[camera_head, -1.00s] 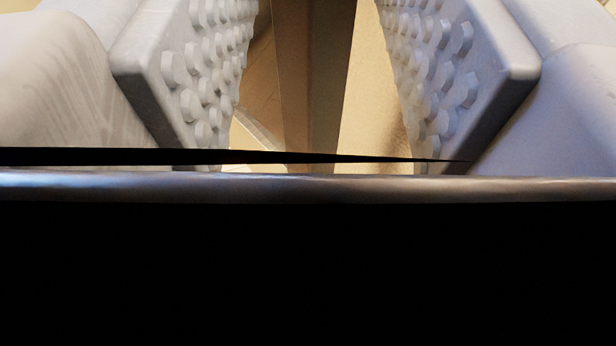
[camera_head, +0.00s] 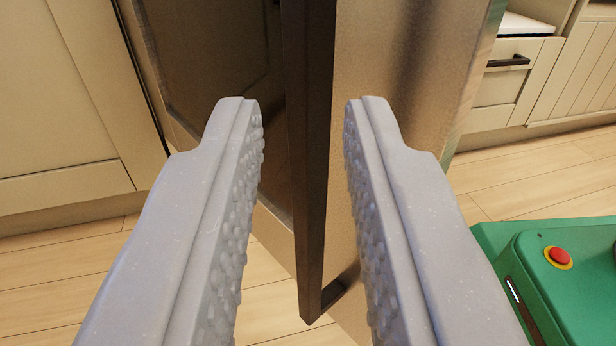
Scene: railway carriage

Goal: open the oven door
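A bronze metallic panel, which looks like the oven door (camera_head: 400,70), stands upright in the upper middle. Its left part holds a dark, glassy area (camera_head: 205,55). A long dark bar handle (camera_head: 312,200) runs down the panel's front, with its lower end and a short bracket visible near the bottom. My gripper (camera_head: 303,105) is open, with one grey studded finger on each side of the handle. Gaps show between both fingers and the bar, so I see no grip. I cannot tell how far the door stands from closed.
Cream cabinet fronts (camera_head: 60,110) stand at the left. A cream drawer with a dark pull (camera_head: 507,62) and more cabinets are at the upper right. Light wooden floor (camera_head: 540,175) shows at both sides and below the panel.

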